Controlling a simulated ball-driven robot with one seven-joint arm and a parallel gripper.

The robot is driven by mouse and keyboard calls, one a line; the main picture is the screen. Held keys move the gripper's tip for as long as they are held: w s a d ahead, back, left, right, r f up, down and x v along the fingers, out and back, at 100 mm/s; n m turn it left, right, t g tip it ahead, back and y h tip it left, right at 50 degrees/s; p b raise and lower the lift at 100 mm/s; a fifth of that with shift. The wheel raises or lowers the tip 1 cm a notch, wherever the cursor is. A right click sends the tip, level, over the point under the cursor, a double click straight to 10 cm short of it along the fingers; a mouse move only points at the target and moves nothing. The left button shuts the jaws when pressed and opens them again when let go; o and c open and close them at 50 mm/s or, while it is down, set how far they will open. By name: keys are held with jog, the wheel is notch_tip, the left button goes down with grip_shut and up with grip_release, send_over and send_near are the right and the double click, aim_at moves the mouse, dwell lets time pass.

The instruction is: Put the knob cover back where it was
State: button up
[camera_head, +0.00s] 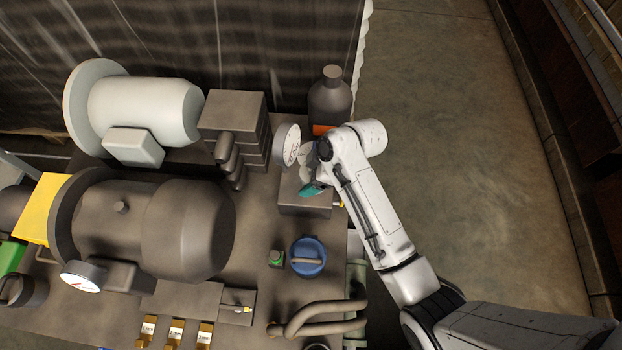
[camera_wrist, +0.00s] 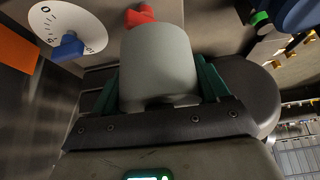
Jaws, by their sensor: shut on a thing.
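The knob cover is a light grey cylinder (camera_wrist: 158,65), seen large in the middle of the wrist view. My gripper (camera_wrist: 158,90) is shut on it, with a teal finger on each side. In the wrist view a white dial plate (camera_wrist: 88,28) with a blue knob (camera_wrist: 68,47) is at the upper left, apart from the cover. The blue knob is bare. In the head view my gripper (camera_head: 313,185) is over the right part of the bench, above a grey box (camera_head: 300,207). My wrist partly hides the cover there.
A dark bottle (camera_head: 330,100) with an orange label stands behind my wrist. A round white dial (camera_head: 287,145) is just left of it, beside a grey block stack (camera_head: 233,115). A red part (camera_wrist: 139,15) shows beyond the cover. A blue round item (camera_head: 306,257) sits nearer on the bench.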

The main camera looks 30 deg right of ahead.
jog(key=shift+w+d+f, duration=0.3)
jog(key=shift+d+f, duration=0.05)
jog(key=shift+f, duration=1.7)
jog(key=shift+f, duration=0.1)
jog(key=shift+f, duration=0.35)
jog(key=shift+f+b, duration=0.15)
jog(key=shift+b, duration=0.2)
jog(key=o, duration=1.2)
jog(key=shift+c, duration=0.2)
